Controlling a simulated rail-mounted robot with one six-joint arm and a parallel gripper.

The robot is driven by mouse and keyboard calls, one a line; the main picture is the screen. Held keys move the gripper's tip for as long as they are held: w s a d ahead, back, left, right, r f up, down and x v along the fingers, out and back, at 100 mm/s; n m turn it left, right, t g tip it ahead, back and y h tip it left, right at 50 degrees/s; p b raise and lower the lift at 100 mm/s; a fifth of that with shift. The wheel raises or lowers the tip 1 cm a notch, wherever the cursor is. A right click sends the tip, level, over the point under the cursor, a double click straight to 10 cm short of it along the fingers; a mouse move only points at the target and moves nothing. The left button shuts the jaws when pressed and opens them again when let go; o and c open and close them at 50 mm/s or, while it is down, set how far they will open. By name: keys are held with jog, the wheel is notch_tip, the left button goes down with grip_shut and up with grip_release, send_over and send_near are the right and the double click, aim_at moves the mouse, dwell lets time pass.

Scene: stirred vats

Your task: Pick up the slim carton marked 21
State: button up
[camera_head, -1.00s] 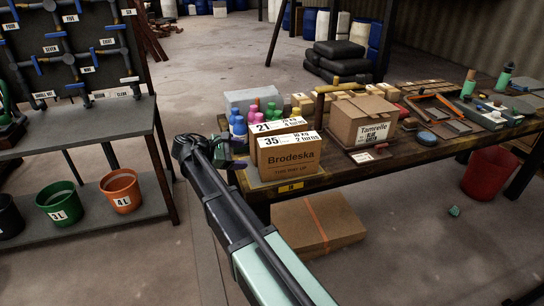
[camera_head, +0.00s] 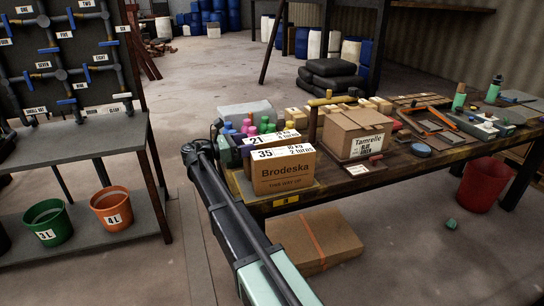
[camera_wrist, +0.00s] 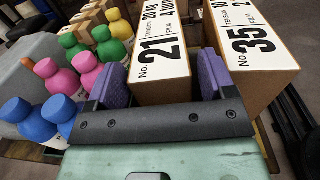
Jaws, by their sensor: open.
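The slim carton marked 21 (camera_wrist: 160,70) is brown with a white label on top. In the wrist view it stands between the two purple-padded fingers of my gripper (camera_wrist: 163,80), one finger on each side of its near end. The fingers are open; I cannot tell whether either pad touches the carton. In the head view, carton 21 (camera_head: 262,138) stands behind the wider Brodeska carton marked 35 (camera_head: 285,172), which hides most of it. Carton 35 also shows in the wrist view (camera_wrist: 250,50), just right of the right finger.
Pink, blue, green and yellow bottles (camera_wrist: 85,65) crowd the left side of my gripper. A Tamrelle box (camera_head: 357,130) and tools lie farther right on the workbench (camera_head: 330,182). A shelf with buckets (camera_head: 112,210) stands left, across open floor.

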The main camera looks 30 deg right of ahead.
aim_at(254, 141)
jog(key=d, duration=0.3)
jog(key=shift+s+d+f, duration=0.1)
jog(key=shift+s+d, duration=0.05)
jog(key=shift+d, duration=0.1)
grip_shut()
